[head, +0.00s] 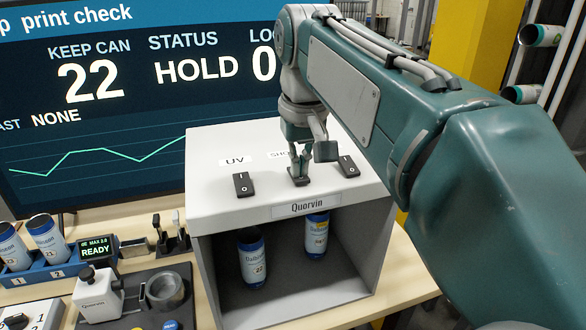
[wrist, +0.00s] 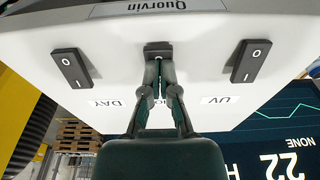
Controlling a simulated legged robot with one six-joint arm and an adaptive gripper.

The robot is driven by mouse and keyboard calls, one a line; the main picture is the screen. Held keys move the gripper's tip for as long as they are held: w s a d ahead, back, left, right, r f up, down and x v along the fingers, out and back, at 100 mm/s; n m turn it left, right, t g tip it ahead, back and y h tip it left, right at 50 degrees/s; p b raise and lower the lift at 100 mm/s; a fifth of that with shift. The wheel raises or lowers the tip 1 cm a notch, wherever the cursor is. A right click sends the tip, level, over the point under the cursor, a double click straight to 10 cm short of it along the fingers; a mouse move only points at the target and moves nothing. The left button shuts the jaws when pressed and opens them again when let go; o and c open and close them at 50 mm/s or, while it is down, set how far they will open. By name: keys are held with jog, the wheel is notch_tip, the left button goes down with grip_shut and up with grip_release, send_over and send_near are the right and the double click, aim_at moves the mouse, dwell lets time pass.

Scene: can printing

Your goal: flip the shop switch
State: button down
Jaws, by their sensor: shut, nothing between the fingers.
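The grey-white Quorvin box (head: 225,210) has three black rocker switches on its top. The middle one, the shop switch (head: 300,181), has a label partly hidden by my gripper, with only "SHO" readable. My gripper (head: 299,172) is shut and empty, pointing down with its fingertips at this switch. In the wrist view the fingertips (wrist: 159,66) meet over the shop switch (wrist: 158,47) and hide part of it. I cannot tell whether they press on it or which way it is tilted. The UV switch (head: 243,185) is to the left, the DAY switch (head: 348,166) to the right.
Two blue-and-white cans, one on the left (head: 252,262) and one on the right (head: 316,238), stand inside the box. A screen (head: 100,120) behind reads HOLD and KEEP CAN 22. A can rack (head: 45,272) and a printing device (head: 98,295) stand at left.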

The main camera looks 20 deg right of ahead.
jog(key=shift+r, duration=3.45)
